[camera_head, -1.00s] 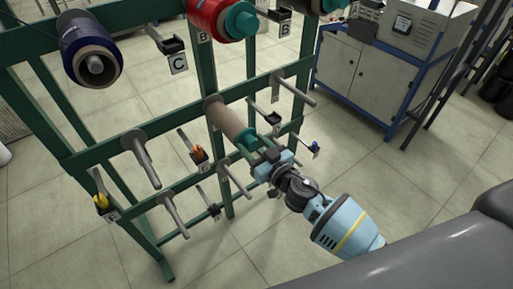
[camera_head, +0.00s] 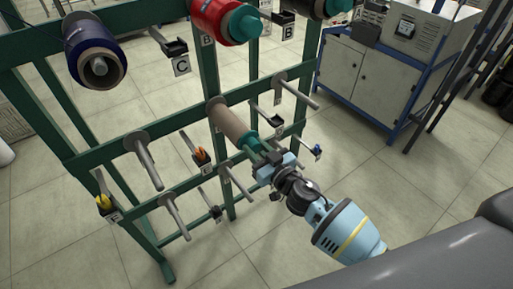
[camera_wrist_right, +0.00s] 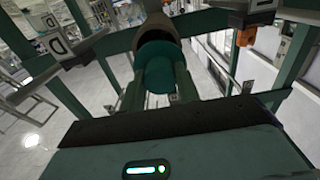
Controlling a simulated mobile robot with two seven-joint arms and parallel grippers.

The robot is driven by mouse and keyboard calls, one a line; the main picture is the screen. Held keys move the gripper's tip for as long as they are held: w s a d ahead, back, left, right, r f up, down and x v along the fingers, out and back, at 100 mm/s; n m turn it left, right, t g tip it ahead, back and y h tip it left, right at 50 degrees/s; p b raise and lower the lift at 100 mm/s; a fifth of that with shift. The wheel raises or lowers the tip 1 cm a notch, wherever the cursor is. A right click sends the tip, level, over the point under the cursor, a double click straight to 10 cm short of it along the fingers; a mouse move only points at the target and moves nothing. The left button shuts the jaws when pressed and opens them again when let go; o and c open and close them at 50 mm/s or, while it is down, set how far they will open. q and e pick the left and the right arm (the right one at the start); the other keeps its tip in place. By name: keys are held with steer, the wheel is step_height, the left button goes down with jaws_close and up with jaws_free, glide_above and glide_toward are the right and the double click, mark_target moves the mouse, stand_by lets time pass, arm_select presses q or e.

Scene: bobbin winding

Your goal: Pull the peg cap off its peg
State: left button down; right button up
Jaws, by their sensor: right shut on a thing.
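The teal peg cap (camera_head: 248,144) sits at the front end of a bare brown tube (camera_head: 229,122) on a peg of the green rack. My right gripper (camera_head: 262,156) reaches in from the lower right and is shut on the cap. In the right wrist view the cap (camera_wrist_right: 160,72) lies between the two green fingers, with the brown tube (camera_wrist_right: 158,30) right behind it. The peg inside the tube is hidden. My left gripper is not in view.
The green rack (camera_head: 95,157) carries several bare pegs and small labelled holders around the gripper. A blue spool (camera_head: 82,45) and a red spool (camera_head: 208,18) hang above. A grey cabinet (camera_head: 360,80) stands behind at right. A dark grey surface (camera_head: 430,255) fills the lower right.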

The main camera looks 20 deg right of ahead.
steer(key=shift+s, duration=0.1)
steer(key=shift+p+v, duration=0.3)
steer(key=shift+v, duration=2.6)
